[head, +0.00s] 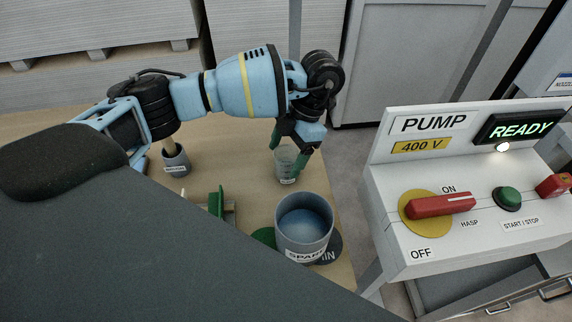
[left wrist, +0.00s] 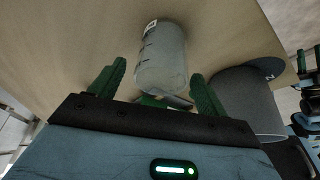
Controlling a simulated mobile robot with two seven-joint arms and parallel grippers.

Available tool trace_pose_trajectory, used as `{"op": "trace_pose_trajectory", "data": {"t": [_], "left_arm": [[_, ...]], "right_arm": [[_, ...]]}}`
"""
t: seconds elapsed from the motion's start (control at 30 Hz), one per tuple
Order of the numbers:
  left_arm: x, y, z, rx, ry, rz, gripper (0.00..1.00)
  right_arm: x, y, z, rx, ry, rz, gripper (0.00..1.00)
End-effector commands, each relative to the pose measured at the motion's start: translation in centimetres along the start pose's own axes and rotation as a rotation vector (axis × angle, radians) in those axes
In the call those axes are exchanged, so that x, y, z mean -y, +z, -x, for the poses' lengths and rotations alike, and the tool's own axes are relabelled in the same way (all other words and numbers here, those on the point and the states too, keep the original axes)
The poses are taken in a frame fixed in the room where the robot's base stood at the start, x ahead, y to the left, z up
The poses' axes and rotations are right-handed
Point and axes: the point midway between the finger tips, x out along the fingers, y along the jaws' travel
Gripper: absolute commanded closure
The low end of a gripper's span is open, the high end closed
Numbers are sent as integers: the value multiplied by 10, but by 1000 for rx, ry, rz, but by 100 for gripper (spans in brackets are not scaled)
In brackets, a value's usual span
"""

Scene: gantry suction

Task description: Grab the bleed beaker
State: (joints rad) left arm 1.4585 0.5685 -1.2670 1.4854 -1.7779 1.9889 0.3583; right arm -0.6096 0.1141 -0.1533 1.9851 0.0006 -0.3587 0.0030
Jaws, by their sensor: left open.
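The bleed beaker (head: 286,167), a small clear cup with a white label, stands on the tan table in the head view. In the left wrist view the beaker (left wrist: 163,58) is translucent with dark marks on its side. My left gripper (head: 289,153) reaches down over it with green fingers. In the left wrist view the gripper (left wrist: 159,72) is open, with one finger on either side of the beaker and visible gaps between. Part of the beaker is hidden behind the fingers in the head view.
A larger grey pot (head: 303,240) labelled SPARE stands close in front of the beaker. A small grey cup (head: 175,163) and a green part (head: 217,203) are to the left. A pump control box (head: 470,190) with a red handle stands to the right, past the table edge.

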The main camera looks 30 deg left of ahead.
Motion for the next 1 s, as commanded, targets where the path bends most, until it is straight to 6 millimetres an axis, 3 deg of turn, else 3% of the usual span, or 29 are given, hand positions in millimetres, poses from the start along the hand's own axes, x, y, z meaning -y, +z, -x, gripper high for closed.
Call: {"op": "trace_pose_trajectory", "data": {"t": [0.3, 0.7, 1.0], "left_arm": [[0, 0, -4, 3, 1, -1, 26], [0, 0, -3, 3, 1, -1, 75], [0, -2, 4, 4, 1, -1, 75]], "right_arm": [[-1, -1, 0, -2, 0, 5, 64], [-1, -1, 0, -2, 0, 5, 64], [0, -2, 0, -5, 1, -3, 64]]}}
